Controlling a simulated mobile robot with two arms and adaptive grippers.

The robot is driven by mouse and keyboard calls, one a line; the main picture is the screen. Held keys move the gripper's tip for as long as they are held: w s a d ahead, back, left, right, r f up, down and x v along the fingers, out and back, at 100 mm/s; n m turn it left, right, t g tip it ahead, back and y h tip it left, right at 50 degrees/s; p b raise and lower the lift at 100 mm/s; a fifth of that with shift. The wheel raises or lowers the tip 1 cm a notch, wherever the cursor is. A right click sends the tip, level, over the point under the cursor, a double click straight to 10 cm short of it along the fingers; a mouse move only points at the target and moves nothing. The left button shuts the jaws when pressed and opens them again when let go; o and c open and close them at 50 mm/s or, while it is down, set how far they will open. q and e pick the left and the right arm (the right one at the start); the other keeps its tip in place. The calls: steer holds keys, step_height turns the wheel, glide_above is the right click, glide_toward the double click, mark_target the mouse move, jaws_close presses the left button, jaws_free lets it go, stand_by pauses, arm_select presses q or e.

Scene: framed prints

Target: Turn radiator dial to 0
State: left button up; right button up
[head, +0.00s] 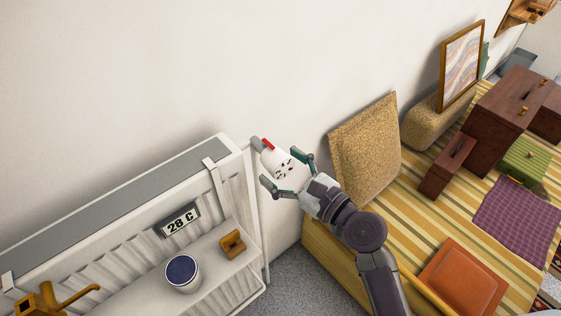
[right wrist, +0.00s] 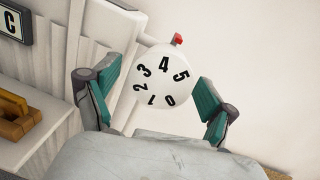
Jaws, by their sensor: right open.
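The white radiator dial (head: 279,164) is at the right end of the radiator (head: 60,235). In the right wrist view the dial (right wrist: 158,82) shows black numbers 0 to 5. A red marker (right wrist: 178,39) sits at its upper edge, nearest the 4 and 5; the 0 is at the lower right. My right gripper (head: 286,173) is open, its fingers on either side of the dial; I cannot tell whether either touches. It also shows in the right wrist view (right wrist: 154,102). My left gripper is not in view.
A shelf on the radiator's front holds a blue-topped white cup (head: 183,273) and a wooden block (head: 232,244). A "28 C" display (head: 180,220) hangs above. A tan cushion (head: 365,148) leans on the wall right of the dial, on a striped surface (head: 420,215).

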steer(key=shift+w+a, duration=0.2)
steer(key=shift+w, duration=0.05)
steer(key=c, duration=1.2)
steer(key=shift+o, duration=0.2)
steer(key=n+p, duration=0.2)
steer(key=shift+r+n, duration=0.15)
steer(key=shift+n, duration=0.15)
steer(key=shift+n+h+p, duration=0.3)
steer(key=shift+n+p, duration=0.7)
steer(key=shift+n, duration=1)
steer(key=shift+d+f, duration=0.1)
steer(key=shift+f, duration=0.1)
